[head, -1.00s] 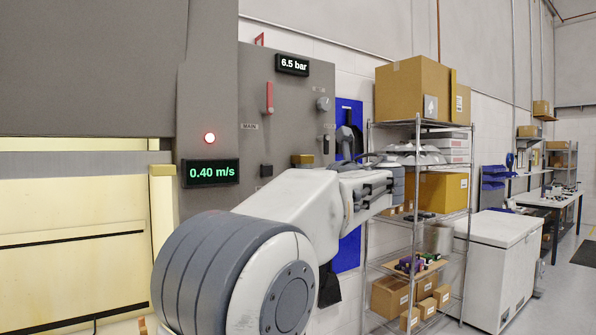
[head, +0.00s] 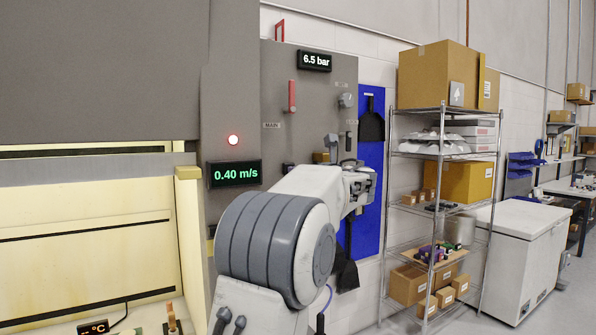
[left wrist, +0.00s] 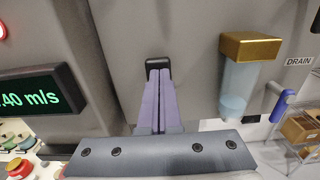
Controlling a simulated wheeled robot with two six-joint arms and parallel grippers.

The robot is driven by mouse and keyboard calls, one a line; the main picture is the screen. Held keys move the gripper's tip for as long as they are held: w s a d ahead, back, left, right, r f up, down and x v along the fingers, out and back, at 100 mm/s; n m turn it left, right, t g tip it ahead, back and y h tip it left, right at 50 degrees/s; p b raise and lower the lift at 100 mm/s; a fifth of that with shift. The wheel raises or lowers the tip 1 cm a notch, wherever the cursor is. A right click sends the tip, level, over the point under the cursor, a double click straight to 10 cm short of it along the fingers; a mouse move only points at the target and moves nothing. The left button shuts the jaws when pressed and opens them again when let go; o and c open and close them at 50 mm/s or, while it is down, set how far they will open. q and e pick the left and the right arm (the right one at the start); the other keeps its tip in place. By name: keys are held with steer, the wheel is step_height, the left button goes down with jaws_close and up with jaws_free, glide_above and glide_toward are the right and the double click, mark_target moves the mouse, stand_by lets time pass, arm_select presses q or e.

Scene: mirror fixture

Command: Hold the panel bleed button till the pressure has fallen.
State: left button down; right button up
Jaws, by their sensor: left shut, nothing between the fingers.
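The grey panel (head: 280,95) carries a pressure display (head: 314,61) reading 6.5 bar. A small black square button (head: 288,167) sits low on the panel, partly cut off by my arm; it also shows in the left wrist view (left wrist: 158,63). My left gripper (left wrist: 160,74) is shut and empty, its two purple fingers side by side with their tips at the lower edge of the button. I cannot tell if they touch it. In the head view its fingers are hidden by my arm. My right gripper is in no view.
A brass-topped filter with a clear bowl (left wrist: 248,48) is right of the fingers, beside a DRAIN label and blue handle (left wrist: 282,105). A red lever (head: 291,96) marked MAIN is higher up. A 0.40 m/s display (head: 235,173) stands left, a wire shelf (head: 386,205) right.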

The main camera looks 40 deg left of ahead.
arm_select(q)
steer(key=shift+r+p+x, duration=0.2)
steer(key=shift+p+x, duration=0.15)
steer(key=shift+x, duration=0.65)
steer(key=shift+s+r, duration=0.1)
stand_by(2.2)
steer(key=b+v, duration=0.5)
steer(key=v, duration=0.9)
steer(key=shift+d+b, duration=0.25)
steer(key=shift+b, duration=0.1)
steer(key=shift+f, duration=0.25)
